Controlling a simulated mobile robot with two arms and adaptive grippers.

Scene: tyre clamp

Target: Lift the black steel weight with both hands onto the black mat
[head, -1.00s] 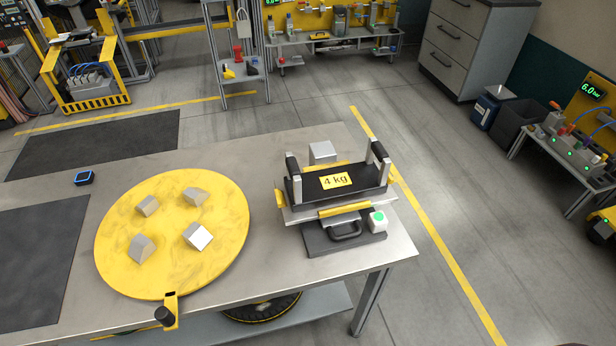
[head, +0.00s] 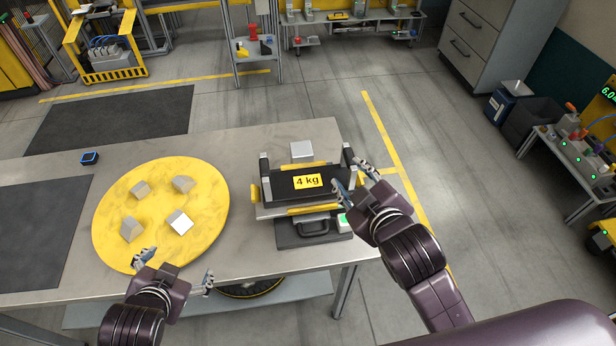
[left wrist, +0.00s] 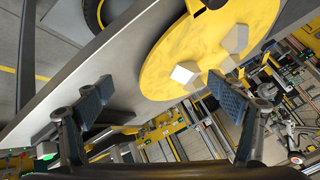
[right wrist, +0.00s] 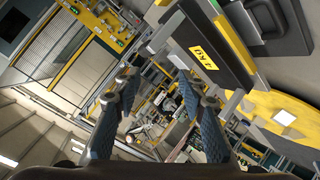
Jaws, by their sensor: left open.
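The black steel weight (head: 284,186), labelled 4 kg, rests on a grey stand with yellow strips at the table's right end, with an upright handle at each end. It also shows at the top of the right wrist view (right wrist: 184,34). A black mat (head: 38,235) lies on the table at the far left. My left gripper (head: 177,269) is open and empty over the near edge of the yellow turntable, well left of the weight. My right gripper (head: 353,180) is open and empty beside the weight's right end; whether it touches the handle cannot be told.
The yellow turntable (head: 160,240) with several grey blocks lies between mat and weight. A black plate with a handle (head: 312,228) is in front of the stand. A small blue device (head: 89,158) sits near the far edge. Another dark mat (head: 110,118) lies on the floor behind.

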